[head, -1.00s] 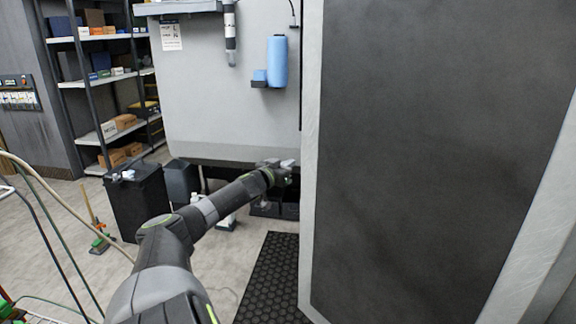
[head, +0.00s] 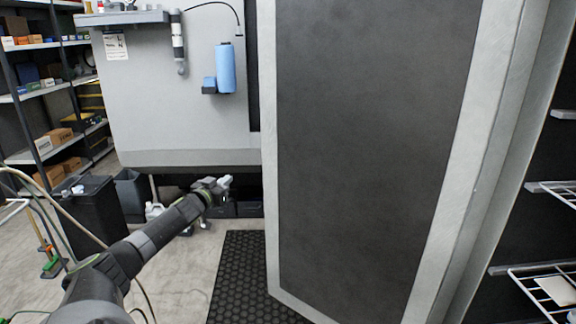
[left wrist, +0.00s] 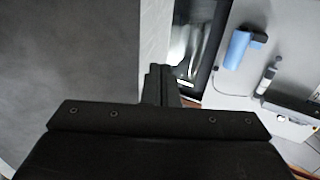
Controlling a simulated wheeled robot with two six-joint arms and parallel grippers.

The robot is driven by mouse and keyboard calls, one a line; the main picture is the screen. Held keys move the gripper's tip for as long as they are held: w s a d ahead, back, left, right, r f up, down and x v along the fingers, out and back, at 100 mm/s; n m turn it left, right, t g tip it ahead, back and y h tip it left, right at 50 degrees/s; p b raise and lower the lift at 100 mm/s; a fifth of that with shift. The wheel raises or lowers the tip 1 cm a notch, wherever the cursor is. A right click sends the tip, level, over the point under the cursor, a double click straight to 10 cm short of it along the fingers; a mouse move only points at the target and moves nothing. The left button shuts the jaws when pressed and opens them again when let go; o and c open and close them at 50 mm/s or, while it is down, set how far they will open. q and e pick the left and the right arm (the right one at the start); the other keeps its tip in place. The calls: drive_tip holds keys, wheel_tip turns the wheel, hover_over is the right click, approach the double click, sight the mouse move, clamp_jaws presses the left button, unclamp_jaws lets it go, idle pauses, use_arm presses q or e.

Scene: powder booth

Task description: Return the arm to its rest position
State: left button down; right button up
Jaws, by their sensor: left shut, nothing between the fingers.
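My left arm reaches in from the lower left of the head view. Its gripper (head: 224,183) is shut and empty, in front of the lower edge of the grey booth wall and left of the large dark panel with a pale frame (head: 370,130). In the left wrist view the shut fingers (left wrist: 158,84) point up the picture, with the dark panel (left wrist: 70,50) on the left. My right gripper is in neither view.
A blue cylinder (head: 226,68) hangs on the booth wall (head: 150,110). A black bin (head: 95,210) stands behind my arm, shelves (head: 45,90) at far left. A black mat (head: 238,280) lies on the floor. Wire racks (head: 545,290) are at far right. Open floor lies left of the mat.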

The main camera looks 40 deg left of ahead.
use_arm(q)
drive_tip(key=s+d+f+g, duration=0.35)
drive_tip(key=s+f, duration=0.25)
drive_tip(key=f, duration=0.8)
drive_tip(key=s+d+f+g, duration=0.2)
drive_tip(key=s+d+f, duration=0.3)
drive_tip(key=f, duration=0.9)
drive_tip(key=s+d+f+g, duration=0.3)
drive_tip(key=s+f, duration=0.4)
drive_tip(key=f, duration=0.6)
drive_tip(key=s+d+f+m+g+h+b, duration=0.1)
drive_tip(key=s+d+f+g+h, duration=0.15)
drive_tip(key=s+d+f, duration=1.05)
drive_tip(key=s+d+f+m+g+h, duration=0.1)
drive_tip(key=s+d+f, duration=0.3)
drive_tip(key=s+d, duration=0.5)
drive_tip(key=s+d+f+m+g+h, duration=0.1)
drive_tip(key=s+d+f+g, duration=0.3)
drive_tip(key=s+d, duration=0.5)
drive_tip(key=shift+d+f+b, duration=0.3)
drive_tip(key=shift+d+f, duration=0.05)
drive_tip(key=shift+f, duration=0.25)
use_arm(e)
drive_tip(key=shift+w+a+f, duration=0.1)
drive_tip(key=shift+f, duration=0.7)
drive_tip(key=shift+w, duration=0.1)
